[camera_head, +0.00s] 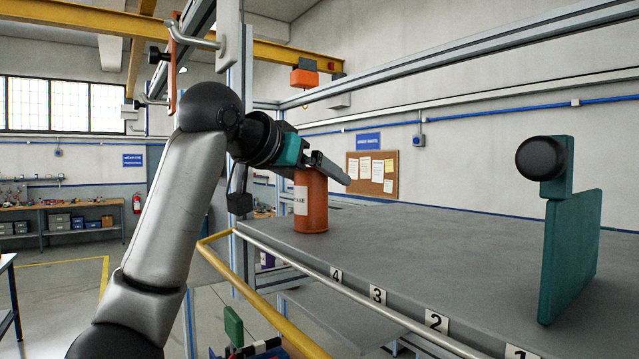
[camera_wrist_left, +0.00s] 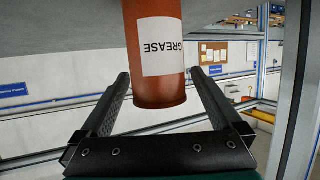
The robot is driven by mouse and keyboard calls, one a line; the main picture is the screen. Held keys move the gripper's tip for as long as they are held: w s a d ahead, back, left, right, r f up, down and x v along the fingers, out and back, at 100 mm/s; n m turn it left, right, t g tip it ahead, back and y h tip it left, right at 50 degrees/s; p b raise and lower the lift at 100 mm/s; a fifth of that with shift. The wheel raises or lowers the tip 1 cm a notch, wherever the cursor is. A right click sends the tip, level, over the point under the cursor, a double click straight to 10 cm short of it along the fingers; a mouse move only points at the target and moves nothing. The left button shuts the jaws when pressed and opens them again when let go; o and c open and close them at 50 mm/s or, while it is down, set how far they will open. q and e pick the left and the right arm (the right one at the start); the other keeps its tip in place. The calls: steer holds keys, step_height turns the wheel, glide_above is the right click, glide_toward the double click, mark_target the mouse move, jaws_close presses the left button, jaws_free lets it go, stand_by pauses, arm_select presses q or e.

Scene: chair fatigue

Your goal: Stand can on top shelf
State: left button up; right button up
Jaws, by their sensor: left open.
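An orange-brown can (camera_head: 313,208) with a white label stands upright on the grey top shelf (camera_head: 430,235), near its left end. In the left wrist view the can (camera_wrist_left: 162,88) shows close up, upside down, with the word GREASE on its label. My left gripper (camera_head: 328,168) is at the can's upper part. In the left wrist view its two open fingers (camera_wrist_left: 160,76) lie on either side of the can, with a visible gap at each side. The far side of the can is hidden. My right gripper is not in view.
A teal panel with a black round pad (camera_head: 541,158) stands at the shelf's right. Numbered labels and a metal rail (camera_head: 340,282) run along the front edge, with a yellow rail (camera_head: 262,305) at the left. The shelf between can and panel is clear.

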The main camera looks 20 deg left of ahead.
arm_select(q)
steer(key=b+v, duration=0.3)
steer(key=v, duration=0.7)
steer(key=shift+s, duration=0.25)
